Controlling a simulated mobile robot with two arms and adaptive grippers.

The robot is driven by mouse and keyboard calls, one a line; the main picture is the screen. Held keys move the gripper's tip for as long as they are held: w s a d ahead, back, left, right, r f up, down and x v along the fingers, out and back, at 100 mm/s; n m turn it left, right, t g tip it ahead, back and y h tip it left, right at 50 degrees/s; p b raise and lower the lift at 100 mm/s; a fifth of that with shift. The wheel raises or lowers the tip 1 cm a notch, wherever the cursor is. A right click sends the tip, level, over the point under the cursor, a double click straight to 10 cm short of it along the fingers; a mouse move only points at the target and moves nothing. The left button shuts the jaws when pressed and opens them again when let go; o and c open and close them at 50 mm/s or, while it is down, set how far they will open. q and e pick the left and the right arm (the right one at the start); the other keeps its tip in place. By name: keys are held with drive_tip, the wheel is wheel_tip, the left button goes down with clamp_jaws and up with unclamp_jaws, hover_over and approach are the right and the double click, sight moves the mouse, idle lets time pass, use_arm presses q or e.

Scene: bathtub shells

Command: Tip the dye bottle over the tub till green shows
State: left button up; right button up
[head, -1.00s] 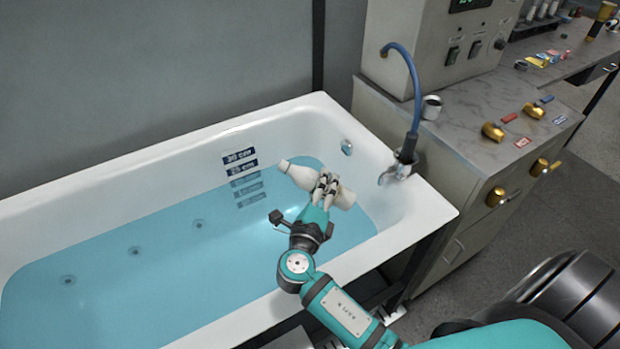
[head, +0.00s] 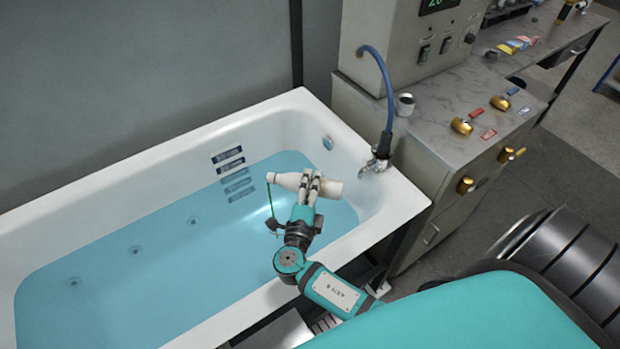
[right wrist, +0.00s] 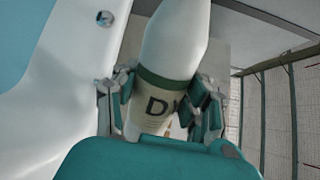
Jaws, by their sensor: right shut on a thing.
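The white dye bottle (head: 332,189) lies nearly level above the tub, its mouth to the left. A thin green stream falls from the mouth towards the blue water (head: 160,255). The water still looks blue. My right gripper (head: 311,183) is shut around the bottle's body. In the right wrist view the bottle (right wrist: 168,55) sits between the gripper's fingers (right wrist: 165,100), with a dark green band and the letters "DY" partly visible. The white tub (head: 130,158) stands against the grey wall. My left gripper is not in view.
A blue hose (head: 385,90) and tap (head: 377,160) stand at the tub's right end. A marble-topped cabinet (head: 440,115) with brass knobs and a metal cup (head: 405,104) stands beside it. Depth labels (head: 228,160) mark the tub's inner back wall.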

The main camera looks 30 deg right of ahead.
drive_tip(key=shift+r+n+p, duration=0.7)
drive_tip(key=shift+r+p, duration=0.25)
drive_tip(key=shift+p, duration=0.7)
drive_tip(key=shift+r+n+p, duration=0.25)
drive_tip(key=shift+n+p, duration=0.15)
drive_tip(key=shift+p, duration=0.5)
wheel_tip(320, 180, up, 6)
drive_tip(key=p, duration=0.6)
drive_tip(key=shift+f+p, duration=0.1)
drive_tip(key=shift+p, duration=0.2)
wheel_tip(320, 180, up, 2)
drive_tip(key=shift+r+p, duration=0.1)
drive_tip(key=shift+p, duration=0.35)
